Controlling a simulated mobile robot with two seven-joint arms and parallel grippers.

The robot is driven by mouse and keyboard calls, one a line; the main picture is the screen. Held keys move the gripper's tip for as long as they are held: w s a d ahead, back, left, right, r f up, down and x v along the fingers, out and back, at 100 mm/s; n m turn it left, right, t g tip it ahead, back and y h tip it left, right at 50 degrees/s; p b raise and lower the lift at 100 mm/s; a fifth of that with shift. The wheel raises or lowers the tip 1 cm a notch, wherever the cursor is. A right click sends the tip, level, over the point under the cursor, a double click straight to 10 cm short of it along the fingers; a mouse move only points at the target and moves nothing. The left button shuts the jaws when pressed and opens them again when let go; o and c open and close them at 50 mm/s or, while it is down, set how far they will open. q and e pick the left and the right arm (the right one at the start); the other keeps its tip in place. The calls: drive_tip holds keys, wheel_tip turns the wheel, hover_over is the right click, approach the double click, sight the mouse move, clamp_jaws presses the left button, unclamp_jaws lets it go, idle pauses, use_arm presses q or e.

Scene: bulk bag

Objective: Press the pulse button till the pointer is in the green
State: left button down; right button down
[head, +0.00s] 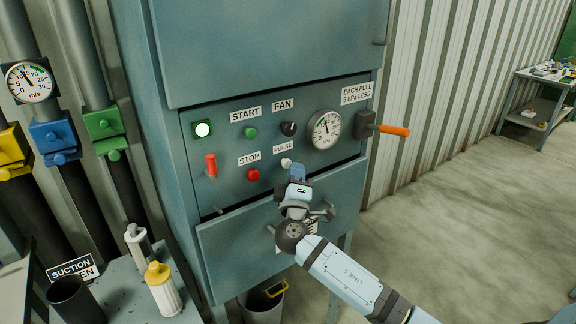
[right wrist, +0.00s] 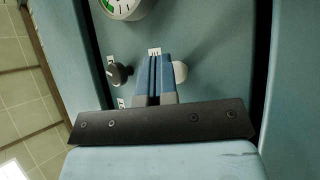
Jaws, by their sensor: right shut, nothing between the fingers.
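The pulse button (head: 286,163) is a small pale round button under the PULSE label on the blue-grey cabinet panel. It also shows in the right wrist view (right wrist: 180,72), partly hidden behind my fingers. My right gripper (head: 298,170) is shut and empty, its blue fingertips close beside the button; in the right wrist view the fingers (right wrist: 157,66) overlap the button's edge. I cannot tell whether they touch it. The round gauge (head: 324,129) has its pointer near upright. Part of its green arc shows in the right wrist view (right wrist: 109,4). My left gripper is out of view.
The panel has a lit green lamp (head: 202,130), green start button (head: 250,133), red stop button (head: 253,175), black fan knob (head: 288,129) and red switch (head: 211,165). An orange-handled lever (head: 394,130) sticks out at right. A bin (head: 263,303) stands below.

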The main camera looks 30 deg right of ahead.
drive_tip(key=shift+w+b, duration=0.5)
drive_tip(key=shift+w, duration=0.1)
idle(0.4)
drive_tip(key=shift+s, duration=1)
drive_tip(key=s+b, duration=0.1)
drive_tip(key=s, duration=0.4)
drive_tip(key=shift+d, duration=0.2)
idle(0.8)
